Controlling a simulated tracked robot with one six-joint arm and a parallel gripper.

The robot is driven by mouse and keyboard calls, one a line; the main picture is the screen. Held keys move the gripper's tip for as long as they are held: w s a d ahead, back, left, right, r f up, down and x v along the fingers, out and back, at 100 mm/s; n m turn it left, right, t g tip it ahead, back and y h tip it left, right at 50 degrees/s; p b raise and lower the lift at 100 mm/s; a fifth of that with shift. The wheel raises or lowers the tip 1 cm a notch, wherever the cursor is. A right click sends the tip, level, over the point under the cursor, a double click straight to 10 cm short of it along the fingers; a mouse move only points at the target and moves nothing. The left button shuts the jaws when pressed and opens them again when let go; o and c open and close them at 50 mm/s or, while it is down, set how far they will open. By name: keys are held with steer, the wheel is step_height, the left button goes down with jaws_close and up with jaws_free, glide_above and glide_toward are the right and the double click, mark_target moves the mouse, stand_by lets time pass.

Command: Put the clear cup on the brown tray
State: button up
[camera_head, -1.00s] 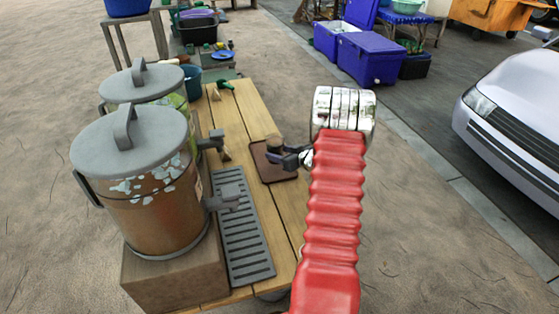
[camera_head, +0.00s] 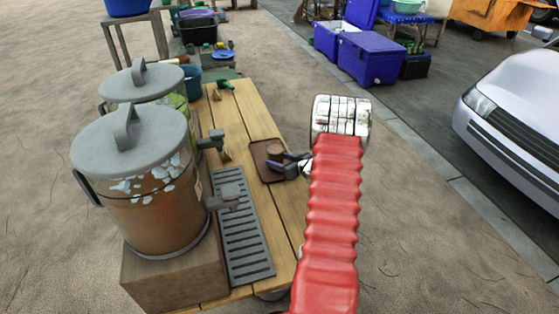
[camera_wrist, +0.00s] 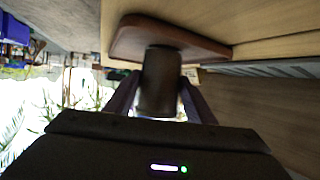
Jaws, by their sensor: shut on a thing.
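The clear cup (camera_head: 274,149) looks brownish and see-through in the head view, over the brown tray (camera_head: 261,162) on the wooden table. My gripper (camera_head: 279,163) reaches in from the right and is shut on the cup. In the wrist view, which is upside down, the cup (camera_wrist: 160,82) shows dark between my two fingers (camera_wrist: 158,98). Its base end overlaps the tray (camera_wrist: 128,42). The cup looks upright; I cannot tell whether it touches the tray or hangs just above it.
Two lidded drink jars (camera_head: 140,190) with taps stand left of the tray. A grey slatted drip grate (camera_head: 240,235) lies in front. Small items (camera_head: 223,85) sit at the table's far end. The table edge is just right of the tray.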

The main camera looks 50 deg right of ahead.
steer(key=o, duration=1.4)
steer(key=shift+o, duration=0.2)
steer(key=shift+r, duration=0.1)
steer(key=shift+s+r, duration=0.1)
steer(key=v, duration=1.1)
steer(key=shift+s, duration=0.35)
steer(key=shift+r, duration=0.1)
